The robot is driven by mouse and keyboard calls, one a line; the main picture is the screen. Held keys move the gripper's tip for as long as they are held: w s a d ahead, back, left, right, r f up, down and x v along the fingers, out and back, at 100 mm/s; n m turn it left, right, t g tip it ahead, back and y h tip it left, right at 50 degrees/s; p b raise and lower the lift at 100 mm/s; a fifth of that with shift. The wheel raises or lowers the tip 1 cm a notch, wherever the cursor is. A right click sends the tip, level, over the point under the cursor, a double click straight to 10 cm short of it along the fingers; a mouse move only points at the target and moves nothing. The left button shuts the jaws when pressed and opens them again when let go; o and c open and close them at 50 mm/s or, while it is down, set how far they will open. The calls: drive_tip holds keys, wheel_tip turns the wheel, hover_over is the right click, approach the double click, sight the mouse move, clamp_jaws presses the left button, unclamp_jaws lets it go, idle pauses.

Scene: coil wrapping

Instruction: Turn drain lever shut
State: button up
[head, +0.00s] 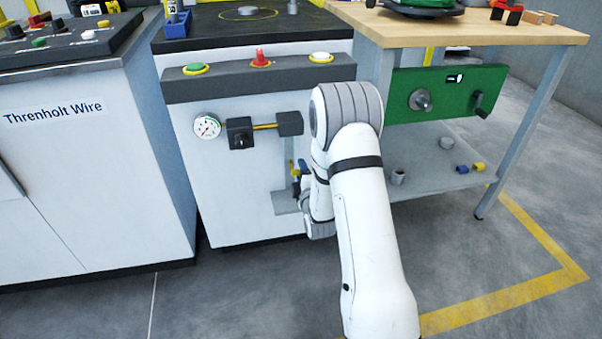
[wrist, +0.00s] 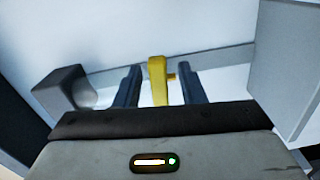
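In the wrist view a yellow upright piece with a small side stub, which looks like the drain lever (wrist: 158,80), stands between the two dark fingers of my gripper (wrist: 160,88). The fingers are apart, with a visible gap on each side of it. In the head view my gripper (head: 297,182) is low at the front of the white machine cabinet (head: 225,185), beside a small grey ledge (head: 283,203). My arm hides much of this spot, and the lever cannot be made out clearly there.
A pressure gauge (head: 207,126) and a dark valve block (head: 240,133) sit on the cabinet front, above and left of my gripper. In the wrist view a grey block (wrist: 62,90) is at left and a pale panel (wrist: 292,65) at right. A wooden workbench (head: 470,30) stands to the right.

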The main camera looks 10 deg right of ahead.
drive_tip(key=shift+s, duration=0.1)
drive_tip(key=s+p, duration=0.2)
drive_tip(key=s, duration=0.5)
drive_tip(key=shift+s, duration=0.3)
